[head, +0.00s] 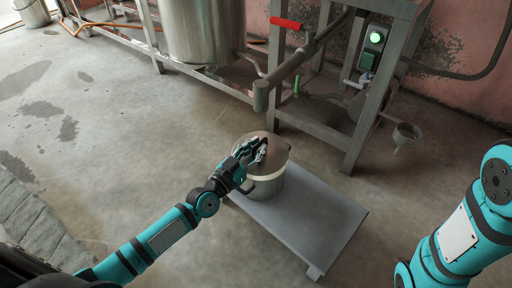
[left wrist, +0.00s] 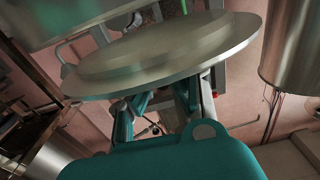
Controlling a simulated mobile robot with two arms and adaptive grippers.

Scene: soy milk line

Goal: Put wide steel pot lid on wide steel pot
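The wide steel pot (head: 270,190) stands upright on a low grey platform in the head view. The wide steel pot lid (head: 272,147) is over the pot's top, with my left gripper (head: 257,150) at its upper face. In the left wrist view the lid (left wrist: 165,55) is a broad disc in front of the fingers (left wrist: 160,105), which appear closed at its handle; the handle itself is hidden. A gap shows between the lid and a large steel surface at the upper left, likely the pot. My right gripper is out of view; only its arm shows.
The low grey platform (head: 315,215) has bare room right of the pot. A large steel tank (head: 203,30) stands at the back. The floor around is mostly clear.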

